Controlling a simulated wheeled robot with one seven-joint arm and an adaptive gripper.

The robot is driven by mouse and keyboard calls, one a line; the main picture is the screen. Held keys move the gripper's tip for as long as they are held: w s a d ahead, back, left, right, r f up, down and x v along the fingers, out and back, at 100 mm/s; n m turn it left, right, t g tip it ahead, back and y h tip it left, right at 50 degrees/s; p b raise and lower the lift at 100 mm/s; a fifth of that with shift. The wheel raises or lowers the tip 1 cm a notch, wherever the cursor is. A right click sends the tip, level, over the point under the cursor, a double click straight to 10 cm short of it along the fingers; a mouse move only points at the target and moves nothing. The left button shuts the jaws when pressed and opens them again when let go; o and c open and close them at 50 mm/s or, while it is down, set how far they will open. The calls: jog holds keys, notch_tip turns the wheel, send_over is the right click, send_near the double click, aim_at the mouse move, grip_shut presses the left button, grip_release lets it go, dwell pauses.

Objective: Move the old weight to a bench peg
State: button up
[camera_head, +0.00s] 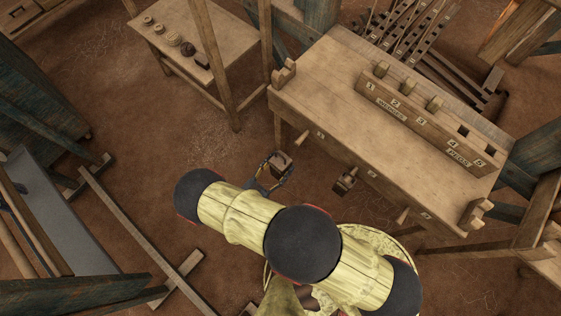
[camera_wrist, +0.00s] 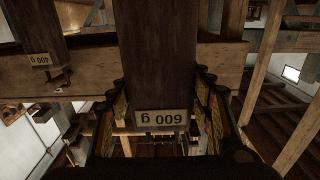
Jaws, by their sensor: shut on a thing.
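My gripper (camera_head: 276,172) is shut on a dark brown block weight (camera_head: 281,161), held in the air in front of the bench (camera_head: 335,75), near its left peg (camera_head: 301,139). In the wrist view the weight (camera_wrist: 158,60) stands between the two fingers, its label reading 600 g upside down. Whether it touches a peg cannot be told. A second dark weight (camera_head: 346,181) is at the middle of the bench front; it also shows in the wrist view (camera_wrist: 32,22) with a similar label. The right peg (camera_head: 402,215) is bare.
A numbered wooden rack (camera_head: 415,122) with blocks stands on the bench. A small table (camera_head: 185,50) with several round pieces and a dark block stands at the upper left. Loom beams and posts (camera_head: 125,222) flank the left side. Open dirt floor lies between.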

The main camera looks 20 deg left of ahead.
aim_at(275, 174)
jog(key=shift+f+b, duration=1.1)
jog(key=shift+f, duration=0.4)
jog(key=x, duration=1.1)
jog(key=shift+w+f, duration=0.25)
jog(key=shift+f, duration=0.15)
jog(key=o, duration=1.8)
jog(key=shift+d, duration=0.1)
jog(key=v, duration=1.2)
jog(key=shift+f, duration=0.1)
